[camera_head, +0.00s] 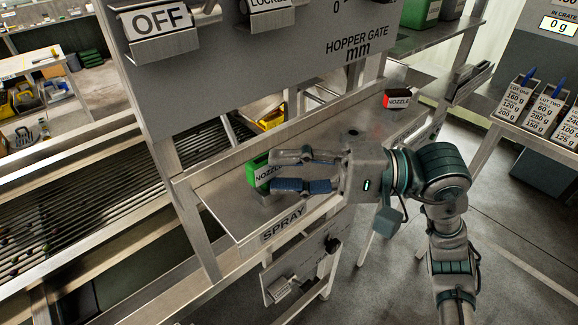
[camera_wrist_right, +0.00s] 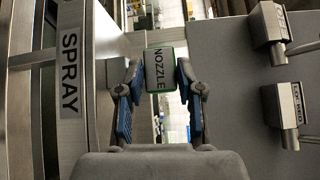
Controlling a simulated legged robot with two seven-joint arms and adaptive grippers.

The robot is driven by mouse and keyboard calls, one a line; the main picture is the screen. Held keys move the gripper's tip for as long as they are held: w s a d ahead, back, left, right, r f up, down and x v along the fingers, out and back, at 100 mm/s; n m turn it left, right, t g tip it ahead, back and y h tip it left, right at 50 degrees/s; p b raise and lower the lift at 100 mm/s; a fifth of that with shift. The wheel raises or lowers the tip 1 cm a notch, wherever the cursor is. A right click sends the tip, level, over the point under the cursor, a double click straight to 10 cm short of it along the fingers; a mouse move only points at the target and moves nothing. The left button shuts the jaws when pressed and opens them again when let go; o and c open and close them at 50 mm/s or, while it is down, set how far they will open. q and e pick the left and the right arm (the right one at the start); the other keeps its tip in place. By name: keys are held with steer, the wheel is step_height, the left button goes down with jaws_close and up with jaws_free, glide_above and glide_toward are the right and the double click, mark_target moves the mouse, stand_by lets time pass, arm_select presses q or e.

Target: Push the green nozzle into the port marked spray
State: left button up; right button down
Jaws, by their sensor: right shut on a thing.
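The green nozzle (camera_head: 257,167), a block with a white NOZZLE label, is at the fingertips of my right gripper (camera_head: 281,171) above the grey shelf. In the right wrist view the nozzle (camera_wrist_right: 160,70) sits between the two blue-padded fingers of my right gripper (camera_wrist_right: 157,77), which are shut on it. The SPRAY label (camera_head: 283,225) is on the shelf's front edge, just below the gripper in the head view. The label (camera_wrist_right: 70,72) is left of the gripper in the wrist view. I cannot make out the spray port's opening. My left gripper is not in view.
A red nozzle block (camera_head: 397,99) stands at the shelf's right end. The upright panel (camera_head: 255,60) with the OFF switch (camera_head: 160,20) rises behind the shelf. Rollers (camera_head: 90,215) lie to the left.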

steer(key=shift+f, duration=0.4)
steer(key=c, duration=0.9)
jaws_free()
steer(key=shift+o, duration=1.2)
steer(key=shift+a, duration=0.2)
steer(key=shift+d, duration=0.2)
steer(key=shift+d, duration=0.6)
steer(key=s+d, duration=0.1)
steer(key=d, duration=1)
steer(key=shift+s+a, duration=0.1)
steer(key=shift+a, duration=0.05)
steer(key=shift+r, duration=0.1)
